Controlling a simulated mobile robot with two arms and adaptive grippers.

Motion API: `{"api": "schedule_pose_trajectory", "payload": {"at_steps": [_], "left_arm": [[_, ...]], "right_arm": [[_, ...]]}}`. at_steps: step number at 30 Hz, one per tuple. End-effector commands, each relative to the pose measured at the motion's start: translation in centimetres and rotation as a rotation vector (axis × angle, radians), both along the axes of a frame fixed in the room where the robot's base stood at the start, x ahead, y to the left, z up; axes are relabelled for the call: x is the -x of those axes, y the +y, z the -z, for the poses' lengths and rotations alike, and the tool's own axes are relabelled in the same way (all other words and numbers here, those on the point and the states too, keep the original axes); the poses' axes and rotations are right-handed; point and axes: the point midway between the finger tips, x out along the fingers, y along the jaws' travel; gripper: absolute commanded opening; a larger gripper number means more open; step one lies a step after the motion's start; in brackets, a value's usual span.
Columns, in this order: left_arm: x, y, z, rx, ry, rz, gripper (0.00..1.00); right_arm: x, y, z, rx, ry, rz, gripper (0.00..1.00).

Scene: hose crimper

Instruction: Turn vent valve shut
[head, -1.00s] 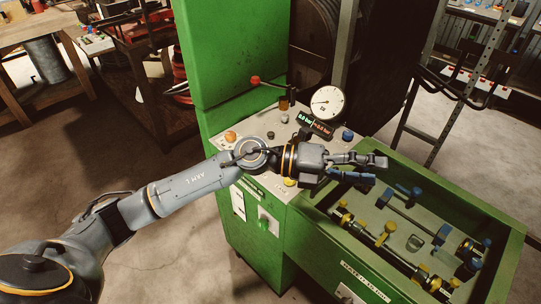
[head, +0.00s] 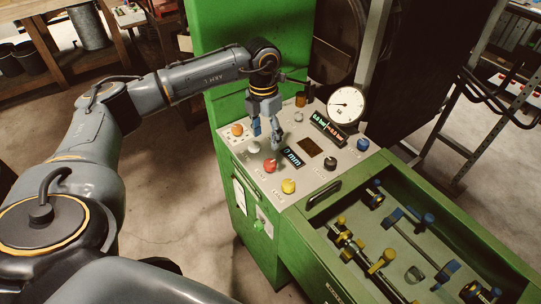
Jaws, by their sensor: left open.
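The control panel (head: 318,178) tops the green machine. A small brown valve body (head: 301,99) stands at the panel's back edge, with a thin dark lever reaching left from it. It looks like the vent valve, though no label on it is readable. The lever's red end is hidden behind my left wrist. My left gripper (head: 267,136) points down over the panel's left part, in front of and left of the valve. Its fingers are apart and empty, above the red button (head: 270,165) and white knob (head: 254,147). I cannot tell how high they are.
A round gauge (head: 345,104) and a pressure display (head: 328,129) stand right of the valve. Orange, yellow, black and blue knobs are spread over the panel. A green open tray (head: 410,179) with fittings lies at the front right. A tall green cabinet rises behind my wrist.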

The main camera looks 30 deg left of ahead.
Motion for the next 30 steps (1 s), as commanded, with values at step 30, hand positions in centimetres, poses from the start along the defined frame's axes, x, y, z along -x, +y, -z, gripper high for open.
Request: {"api": "schedule_pose_trajectory", "payload": {"at_steps": [30], "left_arm": [[0.1, -0.7, 9.9, 0.003, 0.0, 0.003, 0.37]], "right_arm": [[0.3, 0.4, -3.2, -0.005, 0.003, 0.001, 1.0]]}}
